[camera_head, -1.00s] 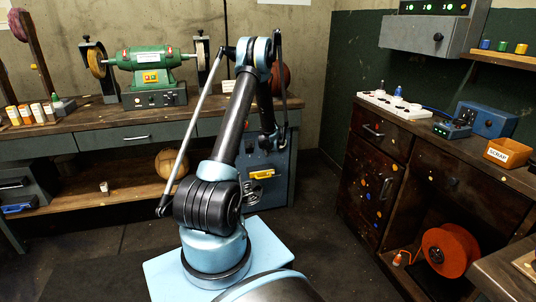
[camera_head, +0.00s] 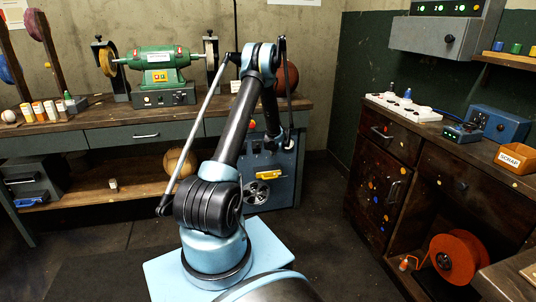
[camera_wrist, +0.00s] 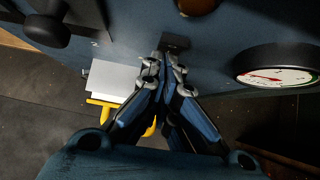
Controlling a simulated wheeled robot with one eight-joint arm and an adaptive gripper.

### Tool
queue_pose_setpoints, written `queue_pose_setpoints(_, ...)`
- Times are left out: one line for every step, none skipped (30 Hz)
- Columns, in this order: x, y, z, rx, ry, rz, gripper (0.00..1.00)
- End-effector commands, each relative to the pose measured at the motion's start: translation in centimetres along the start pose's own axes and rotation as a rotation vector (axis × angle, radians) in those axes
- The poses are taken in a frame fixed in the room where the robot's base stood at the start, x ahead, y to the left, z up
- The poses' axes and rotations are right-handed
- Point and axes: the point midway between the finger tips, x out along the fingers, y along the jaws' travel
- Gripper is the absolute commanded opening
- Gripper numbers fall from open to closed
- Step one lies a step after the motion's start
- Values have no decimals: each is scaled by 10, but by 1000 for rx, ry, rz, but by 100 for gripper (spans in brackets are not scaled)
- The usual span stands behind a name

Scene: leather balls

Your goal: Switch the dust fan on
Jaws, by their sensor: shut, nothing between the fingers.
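A blue cabinet (camera_head: 281,187) with a round fan grille (camera_head: 256,193) and a yellow part (camera_head: 269,174) stands under the right end of the back bench; I take it for the dust fan. In the wrist view its blue panel (camera_wrist: 215,38) carries a gauge (camera_wrist: 278,66), a black knob (camera_wrist: 48,30), a brown-orange round part (camera_wrist: 197,6) and a small dark part (camera_wrist: 176,42), perhaps a switch. My gripper (camera_wrist: 165,60) is shut and empty, its fingertips just below that dark part; I cannot tell if they touch. My arm partly hides the cabinet in the head view.
A green bench grinder (camera_head: 158,60) stands on the back bench. A white socket strip (camera_head: 403,107) and an orange scrap bin (camera_head: 515,158) are on the right bench, with an orange reel (camera_head: 456,257) below. A ball (camera_head: 180,161) lies on the lower shelf. Open floor lies between the benches.

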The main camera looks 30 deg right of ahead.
Motion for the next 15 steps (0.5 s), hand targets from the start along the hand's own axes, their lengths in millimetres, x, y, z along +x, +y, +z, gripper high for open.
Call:
queue_pose_setpoints(0,-2,0,2,0,-1,0)
queue_pose_setpoints(0,-2,0,2,0,-2,0)
queue_pose_setpoints(-1,-2,0,2,0,-2,0)
queue_pose_setpoints(-1,-2,0,2,0,-2,0)
queue_pose_setpoints(-1,-2,0,2,0,-2,0)
queue_pose_setpoints(-2,-3,0,2,0,-2,0)
queue_pose_setpoints(-2,-3,0,3,0,-2,0)
queue_pose_setpoints(-3,-4,1,3,0,-2,0)
queue_pose_setpoints(-4,-4,2,3,0,-2,0)
queue_pose_setpoints(-4,-4,2,3,0,-2,0)
queue_pose_setpoints(-5,-4,3,3,0,-2,0)
queue_pose_setpoints(-7,-4,4,3,0,-2,0)
queue_pose_setpoints(-8,-4,5,3,0,-2,0)
queue_pose_setpoints(-9,-4,6,3,0,-2,0)
queue_pose_setpoints(-10,-4,7,3,0,-2,0)
